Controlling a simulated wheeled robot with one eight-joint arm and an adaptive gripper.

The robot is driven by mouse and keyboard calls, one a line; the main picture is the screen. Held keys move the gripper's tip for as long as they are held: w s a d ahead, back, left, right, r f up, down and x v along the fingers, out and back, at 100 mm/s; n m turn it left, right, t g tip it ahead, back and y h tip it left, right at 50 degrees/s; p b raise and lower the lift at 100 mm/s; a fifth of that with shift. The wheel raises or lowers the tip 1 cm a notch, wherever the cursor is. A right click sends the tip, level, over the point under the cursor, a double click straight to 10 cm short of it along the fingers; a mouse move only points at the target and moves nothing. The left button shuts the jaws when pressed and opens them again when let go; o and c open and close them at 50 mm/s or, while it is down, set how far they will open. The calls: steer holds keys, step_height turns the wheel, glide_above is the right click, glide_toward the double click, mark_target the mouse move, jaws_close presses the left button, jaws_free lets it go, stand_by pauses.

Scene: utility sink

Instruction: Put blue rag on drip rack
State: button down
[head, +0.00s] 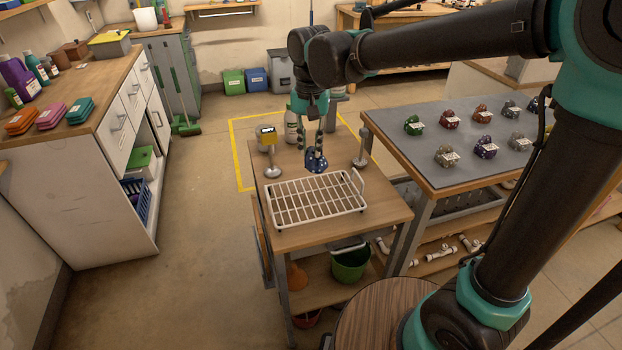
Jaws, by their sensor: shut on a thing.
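My gripper (315,149) points down over the small wooden table and is shut on a blue rag (316,162) with pale spots. The rag is bunched up and hangs from the fingers. The white wire drip rack (317,199) lies on the table, nearer the camera than the rag. In the head view the rag appears just beyond the rack's far edge. I cannot tell exactly how high it is above the table. The rack looks empty.
Several labelled bundles lie on the grey-topped bench (420,165) at right. A counter with folded cloths (50,116) is at left.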

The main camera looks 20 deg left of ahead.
step_height(320, 180, down, 11)
steer(key=shift+r, duration=0.1)
stand_by(0.3)
steer(key=shift+f, duration=0.2)
steer(key=c, duration=1.4)
jaws_free()
steer(key=shift+o, duration=0.2)
steer(key=shift+r, duration=0.1)
step_height(320, 180, up, 12)
steer(key=shift+r, duration=0.1)
steer(key=w+d+f+t, duration=0.1)
steer(key=w+d+f, duration=0.15)
steer(key=d, duration=0.35)
steer(key=w+d+f, duration=0.1)
steer(key=d+f, duration=0.2)
steer(key=d, duration=0.4)
steer(key=s+d+f+t, duration=0.1)
steer(key=s+d+f, duration=0.1)
steer(key=d+f, duration=0.2)
steer(key=s+d+f+t, duration=0.1)
steer(key=s+d+f, duration=0.2)
steer(key=d, duration=0.8)
steer(key=s+d+f+m+t, duration=0.1)
steer(key=s+d+f, duration=0.2)
steer(key=d, duration=0.5)
steer(key=shift+s+d+f, duration=0.25)
steer(key=shift+f, duration=0.65)
